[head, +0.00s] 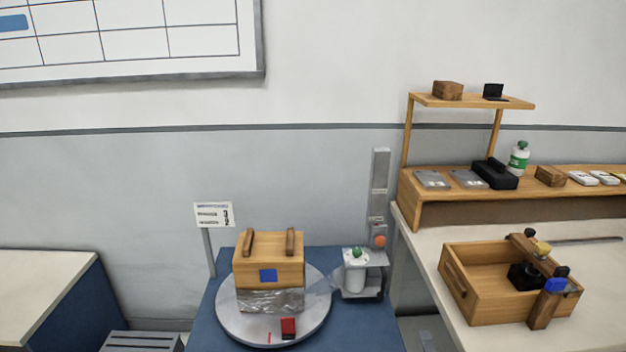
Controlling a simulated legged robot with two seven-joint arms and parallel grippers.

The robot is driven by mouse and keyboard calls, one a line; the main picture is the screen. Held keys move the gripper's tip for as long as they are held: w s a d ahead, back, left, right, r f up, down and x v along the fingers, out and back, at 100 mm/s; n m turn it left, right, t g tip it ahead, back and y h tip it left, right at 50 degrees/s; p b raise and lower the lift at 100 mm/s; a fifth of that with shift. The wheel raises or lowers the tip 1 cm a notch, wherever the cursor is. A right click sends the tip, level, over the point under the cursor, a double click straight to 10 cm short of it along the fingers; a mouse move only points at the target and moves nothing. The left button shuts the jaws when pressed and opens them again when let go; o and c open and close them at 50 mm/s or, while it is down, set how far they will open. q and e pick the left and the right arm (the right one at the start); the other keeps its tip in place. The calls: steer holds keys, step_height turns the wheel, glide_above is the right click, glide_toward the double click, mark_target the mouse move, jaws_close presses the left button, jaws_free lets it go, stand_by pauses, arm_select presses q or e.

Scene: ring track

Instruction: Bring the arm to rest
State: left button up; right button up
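No arm or gripper of mine is in the head view. A wooden box (285,272) with two wooden strips on its lid and a blue square on its front stands on the round grey turntable (230,320). Clear film wraps the lower part of the box. A small red block (288,327) is at the turntable's front edge. The turntable is on a blue-topped stand (212,337).
A grey post (379,190) with a holder and a white spool (355,274) stands right of the turntable. The right bench (419,230) carries an open wooden tray (472,306) with tools and a loaded shelf (405,192). A pale-topped bench (40,290) is at the left.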

steer(key=s+a+f+m+g+y, duration=0.1)
steer(key=s+a+f+m+g, duration=0.15)
steer(key=s+m+g, duration=0.55)
steer(key=s+a+f+m+g+y, duration=0.1)
steer(key=s+a+m+g, duration=0.25)
steer(key=s+m, duration=0.8)
step_height(320, 180, up, 16)
steer(key=s+n+p, duration=0.1)
steer(key=n+p, duration=0.1)
steer(key=p, duration=1.5)
steer(key=shift+s+g, duration=0.35)
